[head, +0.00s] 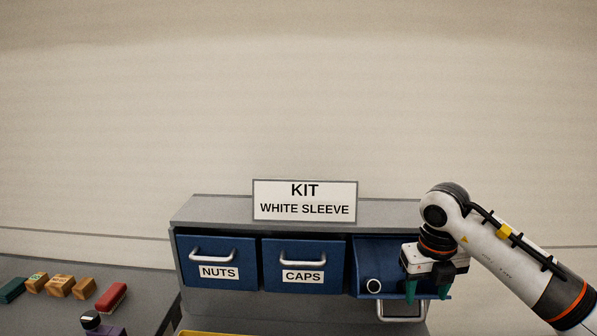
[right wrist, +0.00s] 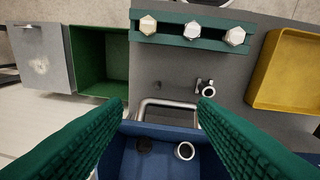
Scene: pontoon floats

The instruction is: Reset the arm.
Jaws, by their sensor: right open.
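My right gripper (head: 427,292) is open and empty, with green fingers, in front of the rightmost bin of the cabinet in the head view. That blue bin (head: 365,253) is tipped open, and a white sleeve (head: 374,285) shows in it. In the right wrist view the green fingertips (right wrist: 163,108) are spread wide above the blue bin (right wrist: 133,128) and its metal handle (right wrist: 166,104). A white ring-shaped sleeve (right wrist: 184,151) and a dark round thing (right wrist: 144,146) lie inside, clear of the fingers. My left gripper is not in view.
The grey cabinet (head: 200,212) carries a sign (head: 304,200) reading KIT WHITE SLEEVE. Bins labelled NUTS (head: 218,272) and CAPS (head: 303,276) are shut. In the right wrist view, a green bolt rack (right wrist: 190,43), a green bin (right wrist: 101,59) and a yellow tray (right wrist: 286,70) lie beyond the handle.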

